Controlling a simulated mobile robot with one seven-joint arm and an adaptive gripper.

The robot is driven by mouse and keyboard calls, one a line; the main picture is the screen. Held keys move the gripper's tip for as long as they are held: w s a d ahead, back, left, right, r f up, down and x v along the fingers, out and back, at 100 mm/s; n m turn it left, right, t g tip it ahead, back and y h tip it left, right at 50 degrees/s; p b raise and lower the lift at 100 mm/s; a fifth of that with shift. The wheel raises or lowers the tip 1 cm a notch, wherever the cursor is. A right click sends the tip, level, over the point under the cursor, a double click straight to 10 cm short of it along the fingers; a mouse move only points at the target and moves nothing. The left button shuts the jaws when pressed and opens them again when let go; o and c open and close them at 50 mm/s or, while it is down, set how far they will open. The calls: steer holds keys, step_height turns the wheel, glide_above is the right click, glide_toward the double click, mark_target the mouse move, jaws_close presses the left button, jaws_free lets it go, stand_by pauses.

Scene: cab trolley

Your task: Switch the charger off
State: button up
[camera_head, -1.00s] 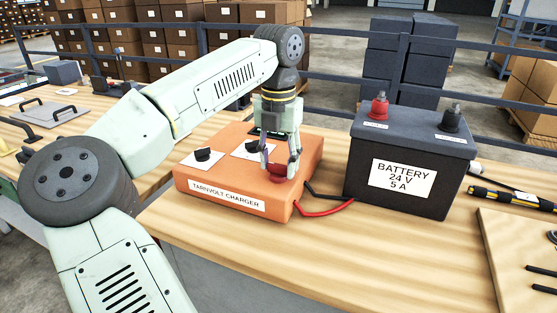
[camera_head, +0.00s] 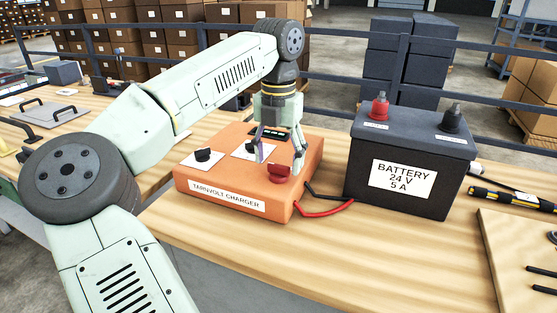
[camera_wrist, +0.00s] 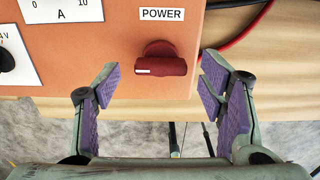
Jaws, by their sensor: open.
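The orange charger (camera_head: 225,179) with the label "TARNVOLT CHARGER" sits on the wooden bench. Its red power knob (camera_head: 279,173) is on the top face near the front right corner. In the wrist view the red knob (camera_wrist: 162,62) lies below the "POWER" label, its grip lying sideways with a white mark at the left end. My gripper (camera_head: 279,158) is open and empty above the charger, just behind the knob in the head view. In the wrist view my gripper's fingers (camera_wrist: 158,80) are spread, one on each side of the knob and apart from it.
Two black knobs (camera_head: 203,155) on white dial plates are on the charger's left part. The dark battery (camera_head: 400,200) stands to the right, joined by red and black cables (camera_head: 325,207). The bench front right of the charger is clear.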

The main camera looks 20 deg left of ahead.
mark_target(278, 166)
step_height(278, 166, up, 11)
stand_by(0.3)
steer(key=shift+s+f, duration=0.1)
steer(key=shift+f, duration=0.05)
stand_by(0.3)
